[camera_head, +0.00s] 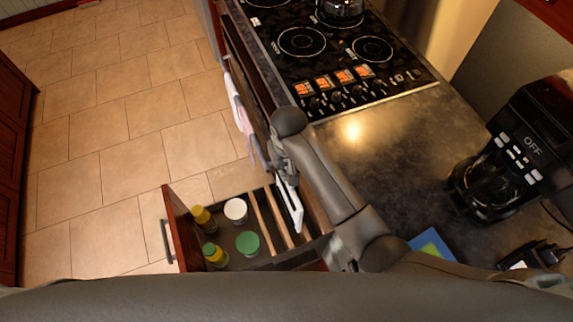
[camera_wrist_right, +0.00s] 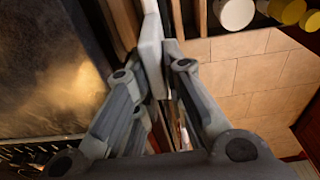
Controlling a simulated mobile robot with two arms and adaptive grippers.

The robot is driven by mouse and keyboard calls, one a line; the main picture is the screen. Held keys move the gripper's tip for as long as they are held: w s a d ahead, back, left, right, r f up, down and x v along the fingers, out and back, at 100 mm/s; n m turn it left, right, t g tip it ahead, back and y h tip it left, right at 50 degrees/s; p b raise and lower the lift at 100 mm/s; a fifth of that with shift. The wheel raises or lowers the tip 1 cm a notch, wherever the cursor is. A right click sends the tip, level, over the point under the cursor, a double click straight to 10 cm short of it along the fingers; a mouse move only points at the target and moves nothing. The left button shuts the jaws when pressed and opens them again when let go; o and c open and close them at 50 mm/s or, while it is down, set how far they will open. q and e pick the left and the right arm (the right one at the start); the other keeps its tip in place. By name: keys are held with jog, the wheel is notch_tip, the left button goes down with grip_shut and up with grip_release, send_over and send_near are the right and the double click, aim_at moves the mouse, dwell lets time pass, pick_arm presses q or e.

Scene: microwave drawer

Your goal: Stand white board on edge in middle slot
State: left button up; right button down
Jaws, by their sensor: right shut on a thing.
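The white board (camera_head: 291,206) is upright on edge at the right part of the open drawer (camera_head: 175,220) in the head view. It appears just right of two wooden dividers (camera_head: 259,218); I cannot tell whether its lower edge rests in a slot or hangs above it. My right gripper (camera_head: 282,163) is at the board's far end, partly hidden by its own arm. In the right wrist view, the gripper (camera_wrist_right: 157,60) is shut on the white board (camera_wrist_right: 151,50), one finger on each side. My left gripper is out of view.
Yellow-capped jars (camera_head: 203,218), a white jar (camera_head: 236,210) and a green-lidded jar (camera_head: 247,243) stand in the drawer's left part. The dark countertop (camera_head: 390,150) lies to the right, with a stove (camera_head: 330,60) and coffee maker (camera_head: 515,150). A towel (camera_head: 240,115) hangs beyond the drawer.

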jog(key=shift+f, duration=0.45)
jog(key=shift+f, duration=0.45)
jog(key=shift+f+b, duration=0.65)
jog(key=shift+f, duration=0.75)
